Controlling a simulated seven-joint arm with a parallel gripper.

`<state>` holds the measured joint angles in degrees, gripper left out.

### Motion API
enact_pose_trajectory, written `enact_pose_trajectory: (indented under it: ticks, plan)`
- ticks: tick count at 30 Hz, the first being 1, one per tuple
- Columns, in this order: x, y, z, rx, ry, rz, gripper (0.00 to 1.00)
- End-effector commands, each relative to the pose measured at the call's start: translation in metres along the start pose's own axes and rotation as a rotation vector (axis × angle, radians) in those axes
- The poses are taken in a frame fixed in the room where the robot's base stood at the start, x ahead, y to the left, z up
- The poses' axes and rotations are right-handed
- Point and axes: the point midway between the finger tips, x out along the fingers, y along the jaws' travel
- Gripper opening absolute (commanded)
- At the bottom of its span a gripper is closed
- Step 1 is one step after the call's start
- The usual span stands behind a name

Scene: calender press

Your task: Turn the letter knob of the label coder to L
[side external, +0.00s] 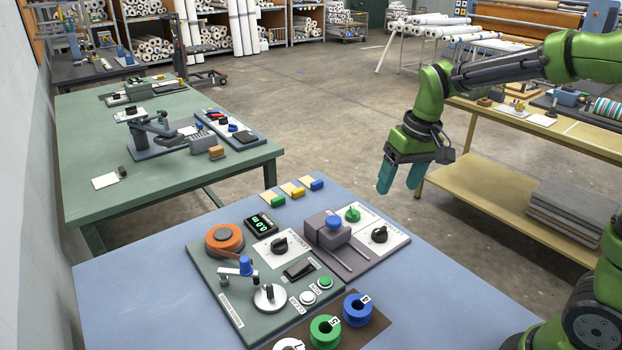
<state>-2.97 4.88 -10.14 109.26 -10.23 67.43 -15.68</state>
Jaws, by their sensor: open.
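My gripper (400,180) hangs above and behind the blue table's far right part, its teal fingers apart and empty, pointing down. It is clear of the devices. On the table, a grey board to the right carries a grey block with a blue knob (333,222), a green knob (353,213) and a black knob (379,234) on a white lettered plate. A green board to the left carries another black knob (279,244) on a white plate. The lettering is too small to read, so I cannot tell which knob is the letter knob or where it points.
The green board also holds an orange roll (225,240), a lit green display (260,224) and a crank disc (270,297). Green and blue spools (357,309) stand in front. Small coloured blocks (298,193) lie at the back. The table's right part is clear.

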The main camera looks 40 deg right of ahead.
Motion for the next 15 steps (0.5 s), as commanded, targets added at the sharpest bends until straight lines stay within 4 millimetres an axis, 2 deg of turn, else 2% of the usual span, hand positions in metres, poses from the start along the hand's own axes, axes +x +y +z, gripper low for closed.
enact_pose_trajectory:
  ticks: [1, 3, 7, 10, 15]
  plan:
    - [0.012, 0.006, -0.015, -0.025, -0.040, 0.030, 0.69]
    - [0.022, 0.013, -0.033, -0.068, -0.082, 0.065, 0.69]
    - [0.028, 0.023, -0.058, -0.150, -0.134, 0.111, 0.69]
    - [0.015, 0.023, -0.066, -0.210, -0.136, 0.115, 0.69]
    - [0.025, 0.024, -0.060, -0.243, -0.158, 0.107, 0.69]
